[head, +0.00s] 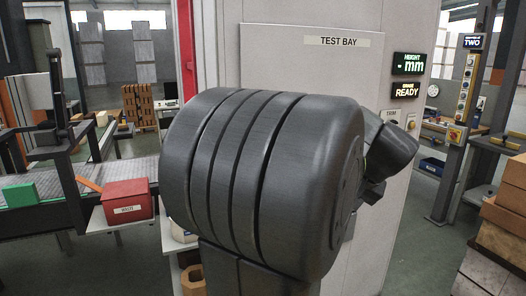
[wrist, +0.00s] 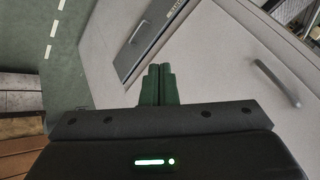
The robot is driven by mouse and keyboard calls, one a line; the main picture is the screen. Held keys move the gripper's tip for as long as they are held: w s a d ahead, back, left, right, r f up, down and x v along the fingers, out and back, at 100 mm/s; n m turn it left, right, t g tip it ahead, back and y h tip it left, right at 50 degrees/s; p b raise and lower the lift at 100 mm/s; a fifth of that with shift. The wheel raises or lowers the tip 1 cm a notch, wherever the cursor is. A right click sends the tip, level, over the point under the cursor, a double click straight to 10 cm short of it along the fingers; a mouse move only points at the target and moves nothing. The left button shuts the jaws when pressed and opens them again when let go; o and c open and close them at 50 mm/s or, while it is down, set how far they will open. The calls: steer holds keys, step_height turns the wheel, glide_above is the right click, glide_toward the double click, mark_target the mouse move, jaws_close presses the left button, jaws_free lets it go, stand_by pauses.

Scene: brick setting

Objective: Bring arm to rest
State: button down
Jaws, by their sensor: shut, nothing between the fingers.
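My gripper (wrist: 160,70) shows in the wrist view with its two dark fingers together and nothing between them. It points at a pale grey cabinet front (wrist: 215,65) with a handle (wrist: 276,84). I cannot tell how far the fingertips are from it. In the head view a large dark joint of my own arm fills the middle and hides much of the scene behind it. My gripper does not show in the head view.
A test bay panel (head: 390,60) stands close behind my arm. Grey floor (head: 420,215) is open between panel and bricks.

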steer(key=s+d+n+y, duration=0.1)
steer(key=s+d, duration=0.2)
steer(key=d, duration=0.4)
steer(key=shift+s+n, duration=0.25)
steer(key=shift+n, duration=0.05)
